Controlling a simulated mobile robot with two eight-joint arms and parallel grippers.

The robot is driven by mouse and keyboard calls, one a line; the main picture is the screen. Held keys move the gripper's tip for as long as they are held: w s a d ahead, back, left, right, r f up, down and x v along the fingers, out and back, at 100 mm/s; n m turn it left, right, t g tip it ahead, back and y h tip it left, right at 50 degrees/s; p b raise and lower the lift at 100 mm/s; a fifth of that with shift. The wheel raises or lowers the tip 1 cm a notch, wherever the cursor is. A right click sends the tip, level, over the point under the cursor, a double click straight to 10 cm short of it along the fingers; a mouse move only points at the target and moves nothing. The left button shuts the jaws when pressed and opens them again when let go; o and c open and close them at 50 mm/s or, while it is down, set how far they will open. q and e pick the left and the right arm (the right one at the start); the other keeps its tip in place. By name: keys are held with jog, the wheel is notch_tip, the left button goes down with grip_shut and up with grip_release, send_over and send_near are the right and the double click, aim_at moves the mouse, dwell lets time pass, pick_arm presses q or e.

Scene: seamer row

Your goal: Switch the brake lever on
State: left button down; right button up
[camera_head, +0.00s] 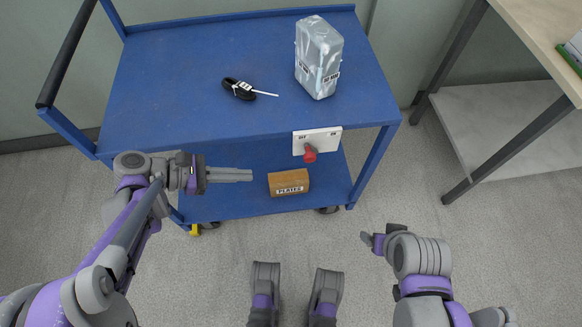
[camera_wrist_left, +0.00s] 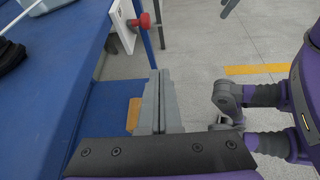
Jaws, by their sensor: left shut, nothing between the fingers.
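The brake lever has a red knob (camera_head: 310,154) on a white panel (camera_head: 326,136) fixed to the front edge of the cart's top deck. Small marks stand at the panel's upper left and right; the right one seems to read ON. The knob sits low, slightly left of the panel's middle. In the left wrist view the knob (camera_wrist_left: 143,20) is beyond the fingertips, up and slightly left. My left gripper (camera_head: 250,175) is shut and empty, left of the knob and apart from it. My right gripper (camera_head: 368,239) is to the lower right, away from the cart; its fingers are hardly visible.
A table (camera_head: 540,35) stands at the right. The floor in front is clear.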

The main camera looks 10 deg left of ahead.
aim_at(312, 155)
pick_arm(q)
jog(key=shift+w+a+f+n+t+h+b, duration=0.3)
jog(key=shift+w+a+n+h+b, duration=0.25)
jog(key=shift+a+n, duration=0.2)
pick_arm(e)
jog(key=shift+s+x, duration=0.25)
jog(key=shift+x, duration=0.8)
jog(key=shift+f, duration=0.1)
pick_arm(q)
jog(key=shift+d, duration=0.1)
jog(key=d+r+b+x, duration=0.1)
jog(key=r+b+x, duration=0.1)
jog(key=x, duration=1)
jog(key=shift+w+d+r, duration=0.25)
jog(key=shift+w+d, duration=0.05)
jog(key=shift+w, duration=0.1)
pick_arm(e)
jog(key=shift+s+x, duration=0.15)
jog(key=shift+x, duration=0.55)
jog(key=shift+s+x, duration=0.2)
jog(key=shift+x, duration=0.55)
